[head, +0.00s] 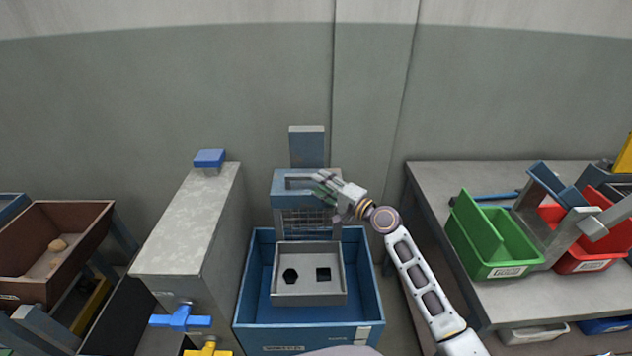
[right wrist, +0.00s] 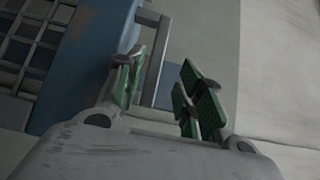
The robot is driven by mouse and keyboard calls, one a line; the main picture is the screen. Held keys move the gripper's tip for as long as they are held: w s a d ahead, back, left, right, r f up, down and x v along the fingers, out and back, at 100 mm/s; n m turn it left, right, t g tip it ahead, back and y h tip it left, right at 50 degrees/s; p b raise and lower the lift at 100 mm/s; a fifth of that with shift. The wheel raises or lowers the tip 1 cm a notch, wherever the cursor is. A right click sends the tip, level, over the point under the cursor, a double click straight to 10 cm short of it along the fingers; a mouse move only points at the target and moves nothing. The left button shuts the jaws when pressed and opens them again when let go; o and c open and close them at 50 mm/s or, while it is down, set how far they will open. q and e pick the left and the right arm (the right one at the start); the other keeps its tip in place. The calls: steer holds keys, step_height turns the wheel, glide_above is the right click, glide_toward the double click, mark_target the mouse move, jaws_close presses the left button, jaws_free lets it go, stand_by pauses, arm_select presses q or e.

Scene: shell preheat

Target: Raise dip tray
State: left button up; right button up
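A grey tray (head: 308,299) with a dark hexagonal and a dark square opening sits in the blue tank (head: 250,300) in the head view. Behind it stands a blue frame (head: 290,187) with a wire grid below its top. My right gripper (head: 326,183) is at the top right of this frame. In the right wrist view, my right gripper (right wrist: 160,90) has its green-padded fingers apart. A grey bar (right wrist: 158,60) shows in the gap between them. I cannot tell whether the fingers touch it. My left gripper is not in view.
A grey block-like cabinet (head: 187,235) with blue and yellow valves stands left of the tank. A brown bin (head: 30,285) is at the far left. A table (head: 440,180) on the right holds a green bin (head: 490,245) and a red bin (head: 580,250).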

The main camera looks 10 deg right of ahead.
steer(key=shift+v, duration=2.7)
